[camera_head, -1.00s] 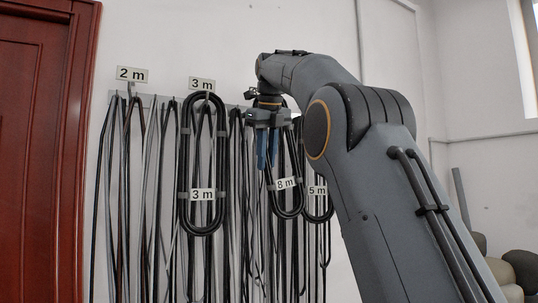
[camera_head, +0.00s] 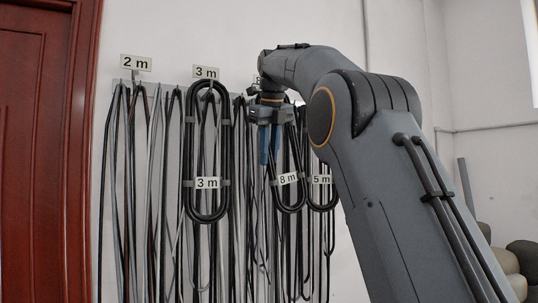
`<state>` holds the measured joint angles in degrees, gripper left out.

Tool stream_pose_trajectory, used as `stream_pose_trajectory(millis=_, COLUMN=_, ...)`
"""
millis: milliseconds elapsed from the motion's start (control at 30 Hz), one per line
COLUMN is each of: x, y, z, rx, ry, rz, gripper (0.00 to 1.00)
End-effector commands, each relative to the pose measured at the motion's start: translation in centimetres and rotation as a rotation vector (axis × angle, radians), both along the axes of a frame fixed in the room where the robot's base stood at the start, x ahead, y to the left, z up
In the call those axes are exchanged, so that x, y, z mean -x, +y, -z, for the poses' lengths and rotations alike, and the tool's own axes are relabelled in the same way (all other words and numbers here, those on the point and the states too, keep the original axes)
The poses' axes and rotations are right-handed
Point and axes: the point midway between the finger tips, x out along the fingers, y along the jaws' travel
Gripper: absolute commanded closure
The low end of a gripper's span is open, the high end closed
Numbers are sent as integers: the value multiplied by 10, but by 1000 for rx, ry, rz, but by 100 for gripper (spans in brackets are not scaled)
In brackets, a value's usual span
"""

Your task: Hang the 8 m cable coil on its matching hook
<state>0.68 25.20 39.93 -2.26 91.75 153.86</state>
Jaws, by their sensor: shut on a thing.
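The 8 m cable coil (camera_head: 288,196) is a long black loop with an "8 m" label, held upright in front of the rack. My gripper (camera_head: 269,146), with blue fingers, points down at the coil's upper left side and is shut on it. The coil's top is partly hidden behind my gripper and arm. Of the hook labels, "2 m" (camera_head: 136,63) and "3 m" (camera_head: 206,72) are readable; another label behind my wrist is almost wholly hidden. I cannot see the 8 m hook or whether the coil touches any hook.
A 3 m coil (camera_head: 188,150) hangs under the 3 m label. A 5 m coil (camera_head: 321,204) hangs just right of the 8 m coil, very close to it. Many loose cables hang along the wall rack. A red-brown door (camera_head: 40,150) stands at left.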

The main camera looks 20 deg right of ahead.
Motion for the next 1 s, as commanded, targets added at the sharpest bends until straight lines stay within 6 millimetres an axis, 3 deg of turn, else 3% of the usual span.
stream_pose_trajectory(millis=200, x=0, y=0, z=-1, rx=0, ry=-2, rz=0, gripper=100)
stream_pose_trajectory(millis=233, x=0, y=0, z=-1, rx=0, ry=-2, rz=0, gripper=78)
stream_pose_trajectory(millis=367, x=0, y=0, z=-1, rx=0, ry=-1, rz=0, gripper=58)
stream_pose_trajectory(millis=733, x=1, y=0, z=-2, rx=0, ry=1, rz=0, gripper=58)
stream_pose_trajectory(millis=1000, x=11, y=1, z=-27, rx=0, ry=-2, rz=0, gripper=58)
